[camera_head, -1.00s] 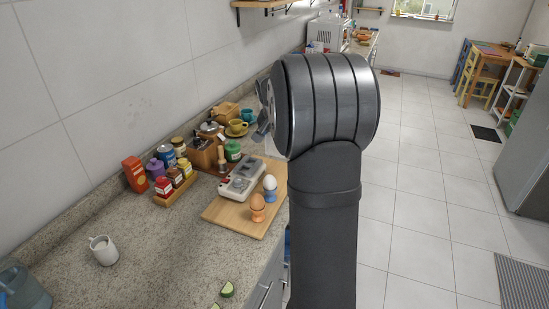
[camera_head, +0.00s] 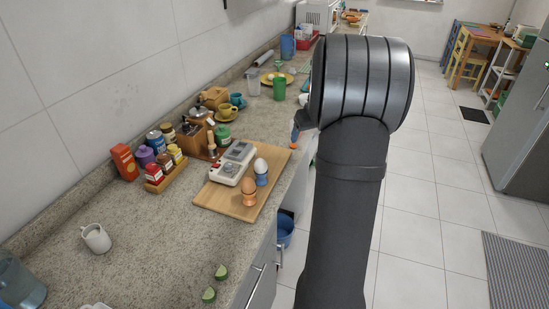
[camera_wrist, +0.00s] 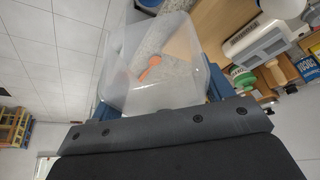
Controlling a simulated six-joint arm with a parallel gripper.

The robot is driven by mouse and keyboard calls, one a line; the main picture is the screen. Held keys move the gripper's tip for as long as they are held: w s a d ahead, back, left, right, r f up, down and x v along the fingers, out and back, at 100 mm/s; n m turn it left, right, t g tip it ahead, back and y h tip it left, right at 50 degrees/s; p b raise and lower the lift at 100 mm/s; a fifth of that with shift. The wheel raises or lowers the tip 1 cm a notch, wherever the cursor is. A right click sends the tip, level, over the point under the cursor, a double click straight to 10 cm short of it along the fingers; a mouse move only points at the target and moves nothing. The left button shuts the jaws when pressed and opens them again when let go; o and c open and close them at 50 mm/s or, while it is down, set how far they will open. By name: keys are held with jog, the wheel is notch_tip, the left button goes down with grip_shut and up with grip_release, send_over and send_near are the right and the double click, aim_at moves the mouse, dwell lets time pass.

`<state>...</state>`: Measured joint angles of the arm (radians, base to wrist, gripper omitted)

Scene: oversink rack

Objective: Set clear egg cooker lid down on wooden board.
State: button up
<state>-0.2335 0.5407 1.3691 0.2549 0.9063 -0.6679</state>
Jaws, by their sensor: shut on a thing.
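In the wrist view, my gripper (camera_wrist: 160,78) is shut on the clear egg cooker lid (camera_wrist: 150,100), a see-through tub shape between the blue fingers. The wooden board (camera_head: 232,204) lies on the counter, with the white egg cooker base (camera_head: 233,167) on its back part. Part of the board (camera_wrist: 196,38) shows beyond the lid's right side in the wrist view; the lid appears held off it. In the head view my arm hides the lid and most of the gripper.
A brown egg in a wooden cup (camera_head: 249,192) and a white egg in a blue cup (camera_head: 261,172) stand on the board's right side. The board's front left is bare. A spice rack (camera_head: 166,177) and grinder (camera_head: 197,136) stand behind.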

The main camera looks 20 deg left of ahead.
send_over(273, 157)
jog(key=s+d, duration=0.1)
jog(key=f, duration=0.7)
jog(key=shift+d, duration=0.2)
jog(key=shift+a+f, duration=0.1)
jog(key=shift+f, duration=1.85)
jog(key=shift+f, duration=0.2)
jog(key=o, duration=1)
jog(key=shift+r, duration=0.1)
jog(key=v, duration=1.2)
jog(key=shift+r, duration=0.1)
